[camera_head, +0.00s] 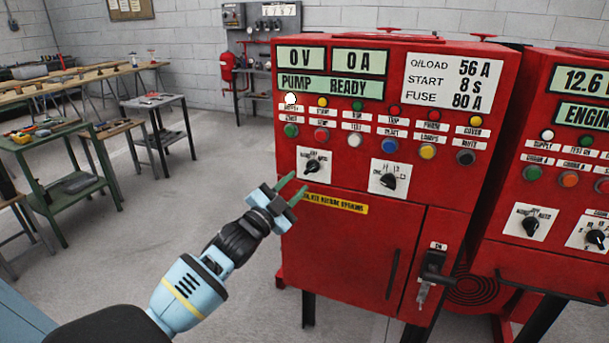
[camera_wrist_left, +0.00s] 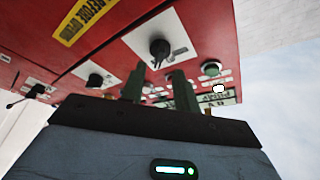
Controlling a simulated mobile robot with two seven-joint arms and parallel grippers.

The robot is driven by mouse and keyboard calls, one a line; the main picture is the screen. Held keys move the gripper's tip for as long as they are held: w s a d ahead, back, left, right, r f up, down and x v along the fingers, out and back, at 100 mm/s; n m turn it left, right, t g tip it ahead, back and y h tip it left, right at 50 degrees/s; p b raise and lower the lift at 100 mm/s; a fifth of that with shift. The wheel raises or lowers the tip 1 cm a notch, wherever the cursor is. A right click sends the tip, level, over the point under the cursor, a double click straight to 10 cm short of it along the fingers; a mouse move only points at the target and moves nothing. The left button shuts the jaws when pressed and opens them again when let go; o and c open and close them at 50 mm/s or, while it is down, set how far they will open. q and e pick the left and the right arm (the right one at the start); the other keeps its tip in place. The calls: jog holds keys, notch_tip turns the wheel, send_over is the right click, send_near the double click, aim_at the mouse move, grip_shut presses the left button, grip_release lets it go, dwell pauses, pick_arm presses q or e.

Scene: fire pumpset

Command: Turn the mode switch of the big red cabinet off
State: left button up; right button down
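The big red cabinet (camera_head: 360,225) stands in the middle of the head view. Two black rotary switches on white plates sit on its front, a left one (camera_head: 313,164) and a right one (camera_head: 389,180). Their lettering is too small to read surely. My left gripper (camera_head: 292,188) is open and empty, its green fingers just left of and below the left switch. In the left wrist view the near rotary knob (camera_wrist_left: 159,50) lies beyond the gap between the fingers (camera_wrist_left: 157,88), apart from them. My right gripper is not in view.
The cabinet bears displays, lamps and coloured push buttons (camera_head: 355,140) above the switches. A black lever handle (camera_head: 432,268) juts out at its lower right. A second red cabinet (camera_head: 555,190) stands at right. Workbenches (camera_head: 70,185) stand at left; the floor between is clear.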

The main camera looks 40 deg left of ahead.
aim_at(308, 171)
pick_arm(q)
jog(key=shift+x, duration=2.35)
grip_shut()
